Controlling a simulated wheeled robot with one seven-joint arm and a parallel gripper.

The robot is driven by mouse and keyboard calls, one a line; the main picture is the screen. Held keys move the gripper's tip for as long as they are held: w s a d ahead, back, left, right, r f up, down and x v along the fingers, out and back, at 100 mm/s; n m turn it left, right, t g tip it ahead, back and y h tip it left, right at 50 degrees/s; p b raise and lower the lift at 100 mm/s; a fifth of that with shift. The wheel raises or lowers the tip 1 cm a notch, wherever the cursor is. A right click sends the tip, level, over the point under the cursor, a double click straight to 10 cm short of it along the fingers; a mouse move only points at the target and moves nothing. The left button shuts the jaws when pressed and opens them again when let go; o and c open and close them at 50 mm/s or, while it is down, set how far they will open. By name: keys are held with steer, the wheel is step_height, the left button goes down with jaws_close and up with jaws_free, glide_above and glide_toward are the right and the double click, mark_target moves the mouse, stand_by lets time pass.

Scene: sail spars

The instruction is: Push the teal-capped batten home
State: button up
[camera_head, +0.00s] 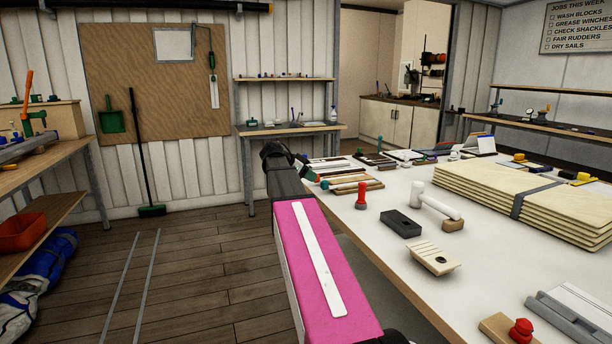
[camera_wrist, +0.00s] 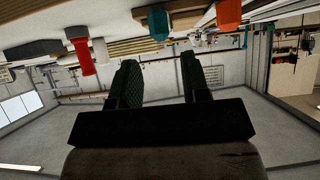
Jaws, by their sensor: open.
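The teal cap (camera_head: 324,185) shows at the near left end of a wooden holder (camera_head: 358,186) by the left edge of the white table. In the upside-down wrist view, the teal cap (camera_wrist: 158,22) sticks out beside an orange one (camera_wrist: 228,14). How far its batten sits in cannot be told. My gripper (camera_wrist: 158,68) is open, its two dark green ridged fingers apart with nothing between them. In the head view my arm's dark end is near the table's left edge, left of the teal cap; its fingers are hard to make out there.
A red-topped piece (camera_head: 361,196), a dark block (camera_head: 401,223), a white mallet (camera_head: 435,201) and a slotted pale block (camera_head: 433,258) stand on the table (camera_head: 385,270). A strapped stack of boards (camera_head: 530,200) lies right. The floor left of my arm is mostly clear.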

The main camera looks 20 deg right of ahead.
mark_target(322, 181)
steer(key=x, duration=0.7)
steer(key=shift+d+f, duration=0.1)
steer(key=shift+f, duration=0.05)
jaws_close()
steer(key=shift+r, duration=0.3)
steer(key=shift+r, duration=2.35)
steer(key=shift+a, duration=0.2)
